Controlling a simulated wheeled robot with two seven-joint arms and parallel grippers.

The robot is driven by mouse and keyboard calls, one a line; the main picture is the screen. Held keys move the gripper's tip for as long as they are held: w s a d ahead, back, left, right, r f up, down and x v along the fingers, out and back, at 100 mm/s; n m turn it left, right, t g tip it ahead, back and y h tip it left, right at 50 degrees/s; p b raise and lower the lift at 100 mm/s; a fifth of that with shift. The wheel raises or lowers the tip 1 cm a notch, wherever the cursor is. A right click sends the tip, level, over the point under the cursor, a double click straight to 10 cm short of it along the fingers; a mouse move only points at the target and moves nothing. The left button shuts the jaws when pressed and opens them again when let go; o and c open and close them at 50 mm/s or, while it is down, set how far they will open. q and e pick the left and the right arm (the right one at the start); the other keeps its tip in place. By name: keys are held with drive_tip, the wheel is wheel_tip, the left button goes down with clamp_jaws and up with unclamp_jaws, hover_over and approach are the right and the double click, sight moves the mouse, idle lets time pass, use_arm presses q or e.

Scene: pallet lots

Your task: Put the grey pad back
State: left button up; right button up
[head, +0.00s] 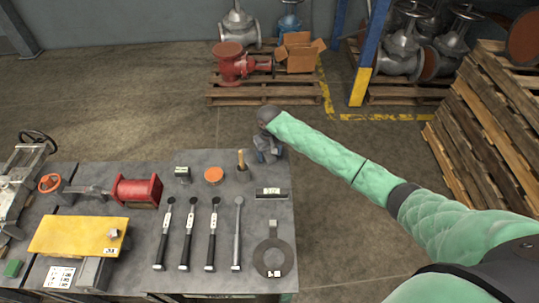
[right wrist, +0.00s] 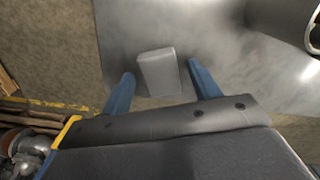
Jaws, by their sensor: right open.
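A small light grey block, which looks like the grey pad (right wrist: 158,66), shows in the right wrist view by the edge of a grey surface. My right gripper (right wrist: 161,77) is open, with one blue finger on each side of the block and a small gap at both sides. In the head view my right gripper (head: 268,152) is at the far right corner of the workbench (head: 215,235). I cannot make out the pad there; the gripper may hide it. My left gripper is not in view.
A red spool (head: 137,190) and a yellow plate (head: 78,236) are at left. Stacked pallets (head: 490,125) stand right.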

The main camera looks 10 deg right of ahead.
sight(269, 156)
use_arm(q)
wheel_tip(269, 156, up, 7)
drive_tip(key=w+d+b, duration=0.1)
drive_tip(key=b, duration=0.1)
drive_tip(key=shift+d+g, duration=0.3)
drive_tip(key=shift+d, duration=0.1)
use_arm(e)
wheel_tip(269, 156, up, 11)
drive_tip(key=shift+r, duration=0.2)
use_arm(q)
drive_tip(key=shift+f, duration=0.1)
